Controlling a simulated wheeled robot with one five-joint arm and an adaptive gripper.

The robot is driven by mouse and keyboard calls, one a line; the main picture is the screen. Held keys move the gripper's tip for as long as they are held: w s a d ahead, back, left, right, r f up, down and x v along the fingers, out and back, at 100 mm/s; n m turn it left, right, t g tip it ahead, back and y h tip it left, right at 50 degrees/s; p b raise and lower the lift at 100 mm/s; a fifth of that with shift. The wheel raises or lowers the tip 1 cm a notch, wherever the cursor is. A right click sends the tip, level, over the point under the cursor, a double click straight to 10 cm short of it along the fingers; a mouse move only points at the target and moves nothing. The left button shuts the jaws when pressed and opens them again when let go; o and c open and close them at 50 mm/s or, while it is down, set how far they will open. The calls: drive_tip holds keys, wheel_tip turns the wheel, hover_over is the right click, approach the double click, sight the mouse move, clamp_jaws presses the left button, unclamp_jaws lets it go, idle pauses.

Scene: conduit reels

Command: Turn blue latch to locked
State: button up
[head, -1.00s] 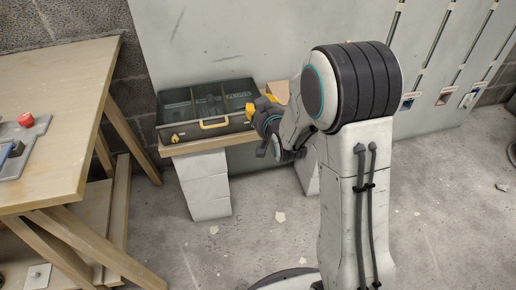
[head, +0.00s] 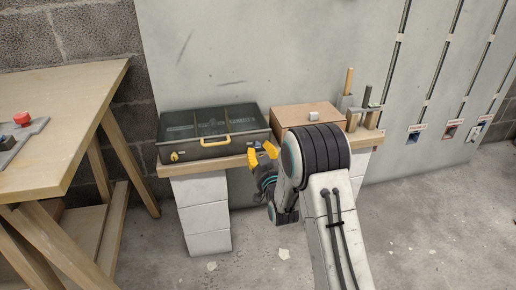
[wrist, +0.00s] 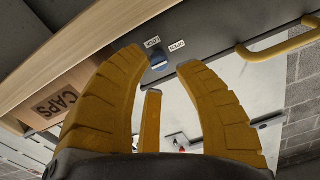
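The blue latch (wrist: 157,64) shows in the wrist view on the dark front of the toolbox (head: 200,150), beside two small white labels that appear to read LOCK (wrist: 154,42) and OPEN (wrist: 177,46). Which label the latch points to is too small to tell. My gripper (wrist: 161,60) has its yellow fingers spread, with the latch seen between their tips; nothing is held. Contact cannot be told.
The toolbox has a yellow handle (head: 225,141) and stands on a wooden shelf (head: 200,166) on white blocks. A cardboard box (head: 290,116), marked CAPS in the wrist view (wrist: 58,104), stands to its right. A wooden workbench (head: 70,100) is at left. The floor in front is mostly clear.

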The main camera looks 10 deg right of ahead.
sight(258, 147)
drive_tip(key=shift+w+b, duration=0.35)
drive_tip(key=shift+w, duration=1.55)
drive_tip(key=shift+c, duration=0.2)
